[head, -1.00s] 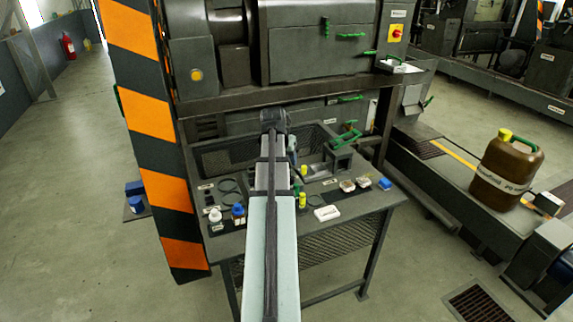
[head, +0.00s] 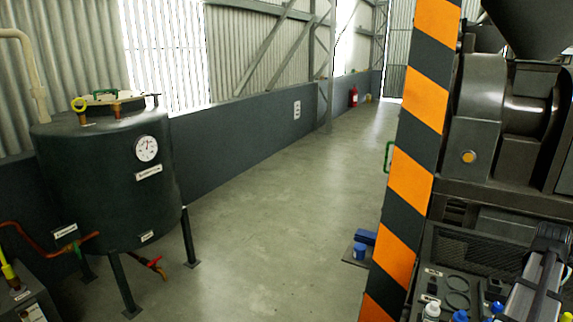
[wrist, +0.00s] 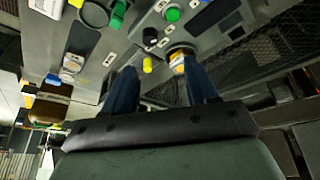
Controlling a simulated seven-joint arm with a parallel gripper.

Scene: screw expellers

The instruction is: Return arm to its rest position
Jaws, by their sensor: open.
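My gripper (wrist: 162,80) shows in the wrist view as two blue fingers standing apart, with nothing held between them. In the head view only part of my arm shows at the lower right edge, over the workbench (head: 415,308). The fingers are not visible there.
An orange-and-black striped column (head: 410,180) stands left of the dark machine (head: 480,130). A dark tank (head: 105,190) with a gauge stands at the left. The floor (head: 270,220) between them is mostly clear. A brown jug (wrist: 48,105) shows in the wrist view.

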